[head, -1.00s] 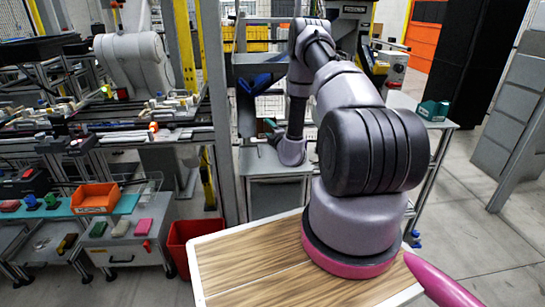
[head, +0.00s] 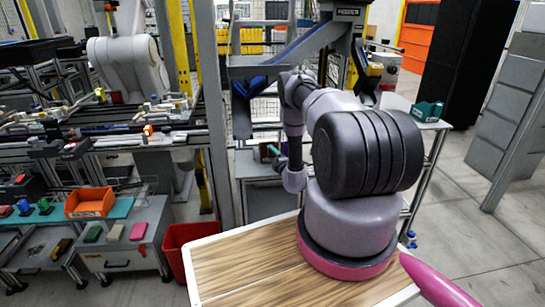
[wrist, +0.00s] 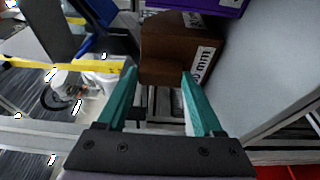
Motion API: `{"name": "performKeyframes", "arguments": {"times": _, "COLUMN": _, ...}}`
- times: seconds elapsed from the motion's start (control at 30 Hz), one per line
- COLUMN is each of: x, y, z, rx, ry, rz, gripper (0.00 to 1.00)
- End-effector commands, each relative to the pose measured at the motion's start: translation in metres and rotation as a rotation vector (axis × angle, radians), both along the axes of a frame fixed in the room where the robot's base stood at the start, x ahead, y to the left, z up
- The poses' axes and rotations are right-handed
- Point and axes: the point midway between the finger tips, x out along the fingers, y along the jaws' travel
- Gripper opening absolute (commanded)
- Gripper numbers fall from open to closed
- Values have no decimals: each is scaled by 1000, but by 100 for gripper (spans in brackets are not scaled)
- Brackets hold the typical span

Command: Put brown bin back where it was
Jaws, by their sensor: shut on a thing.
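The brown bin (wrist: 168,45) shows in the wrist view, straight ahead of the palm, with a white label printed "mm" on its right part. My gripper (wrist: 158,75) has two teal fingers, one on each side of the bin's near end, and is shut on it. A purple bin (wrist: 215,5) is just beyond the brown bin at the top edge. I cannot tell whether the two touch, or what is under the brown bin.
A grey panel (wrist: 265,60) runs close along the right in the wrist view. Blue bins (head: 256,84) hang by the grey post (head: 213,110). A red bin (head: 190,238) stands beside the wooden top (head: 235,265). An orange bin (head: 90,202) sits on the left cart.

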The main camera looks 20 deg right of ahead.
Motion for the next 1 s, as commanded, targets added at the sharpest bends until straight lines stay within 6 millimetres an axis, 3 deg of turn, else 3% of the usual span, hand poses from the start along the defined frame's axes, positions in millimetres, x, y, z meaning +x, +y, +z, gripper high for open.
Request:
{"name": "performKeyframes", "arguments": {"times": 0.37, "x": 0, "y": -1, "z": -6, "rx": 0, "ry": -2, "rz": -1, "gripper": 13}}
{"name": "performKeyframes", "arguments": {"times": 0.4, "x": 0, "y": 0, "z": -6, "rx": 0, "ry": -1, "rz": 0, "gripper": 76}}
{"name": "performKeyframes", "arguments": {"times": 0.47, "x": 0, "y": 0, "z": -6, "rx": 0, "ry": -1, "rz": 0, "gripper": 98}}
{"name": "performKeyframes", "arguments": {"times": 0.83, "x": 1, "y": 0, "z": -2, "rx": -1, "ry": -2, "rz": 0, "gripper": 98}}
{"name": "performKeyframes", "arguments": {"times": 1.0, "x": -22, "y": -1, "z": -4, "rx": 2, "ry": 2, "rz": -1, "gripper": 98}}
